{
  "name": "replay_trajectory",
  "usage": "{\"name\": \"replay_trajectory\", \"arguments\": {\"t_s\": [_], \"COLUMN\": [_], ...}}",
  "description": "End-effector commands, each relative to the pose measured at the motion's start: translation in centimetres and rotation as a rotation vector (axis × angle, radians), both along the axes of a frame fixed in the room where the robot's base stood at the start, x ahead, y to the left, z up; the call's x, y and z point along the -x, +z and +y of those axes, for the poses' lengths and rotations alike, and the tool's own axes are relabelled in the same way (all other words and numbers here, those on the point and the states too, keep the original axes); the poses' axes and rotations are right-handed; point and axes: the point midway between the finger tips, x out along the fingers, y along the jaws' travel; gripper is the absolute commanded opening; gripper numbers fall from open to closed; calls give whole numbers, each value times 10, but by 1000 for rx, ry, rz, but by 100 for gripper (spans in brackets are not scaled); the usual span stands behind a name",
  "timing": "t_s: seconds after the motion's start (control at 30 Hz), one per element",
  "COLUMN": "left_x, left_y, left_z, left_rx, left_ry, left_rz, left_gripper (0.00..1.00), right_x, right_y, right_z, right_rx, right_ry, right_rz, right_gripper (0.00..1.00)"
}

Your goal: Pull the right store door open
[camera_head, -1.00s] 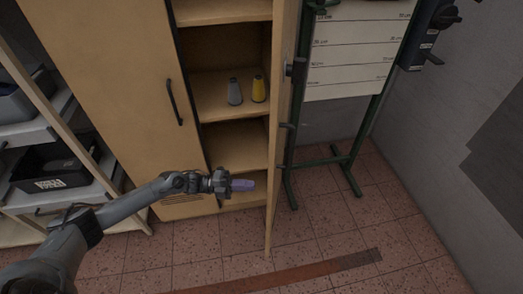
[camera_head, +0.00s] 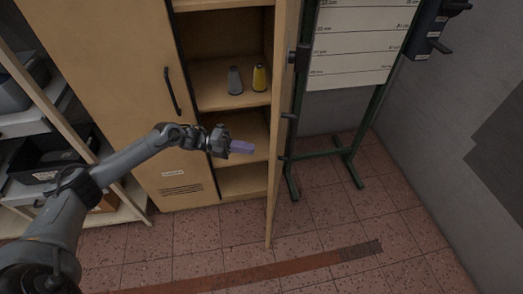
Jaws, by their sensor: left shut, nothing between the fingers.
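The right store door (camera_head: 285,120) stands swung open, seen nearly edge-on, to the right of the cabinet opening. Its dark handle (camera_head: 299,58) shows on its right side. The left store door (camera_head: 120,80) is shut and has a black bar handle (camera_head: 171,91). My left gripper (camera_head: 243,147) is shut and empty, with purple fingers pointing right. It appears in front of the lower part of the cabinet opening, to the left of the open door's inner face, with a gap in the picture. My right gripper is not in view.
A green-framed stand with a white chart (camera_head: 350,45) is right of the door. A shelf rack with bins (camera_head: 45,155) is at left. The tiled floor (camera_head: 330,220) in front is clear.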

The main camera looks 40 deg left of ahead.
Motion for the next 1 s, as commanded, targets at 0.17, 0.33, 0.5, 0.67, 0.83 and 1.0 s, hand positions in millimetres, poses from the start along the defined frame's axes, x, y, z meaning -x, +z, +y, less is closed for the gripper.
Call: {"name": "replay_trajectory", "arguments": {"t_s": [0.17, 0.33, 0.5, 0.67, 0.83, 1.0], "left_x": [-14, -21, -25, -25, -25, -26], "left_y": [0, 0, 0, 0, 0, 2], "left_z": [-26, -39, -45, -46, -46, -51], "left_rx": [3, 2, 1, 0, 0, 1], "left_ry": [-2, -1, 0, 0, 0, 12], "left_rz": [-1, -1, 0, 0, 0, 3], "left_gripper": [0, 0, 0, 0, 0, 0], "right_x": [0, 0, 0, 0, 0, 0], "right_y": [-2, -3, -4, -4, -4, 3], "right_z": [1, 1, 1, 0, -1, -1], "right_rx": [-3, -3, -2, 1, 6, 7], "right_ry": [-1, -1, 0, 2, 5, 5], "right_rz": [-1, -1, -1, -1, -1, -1], "right_gripper": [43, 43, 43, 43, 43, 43]}}
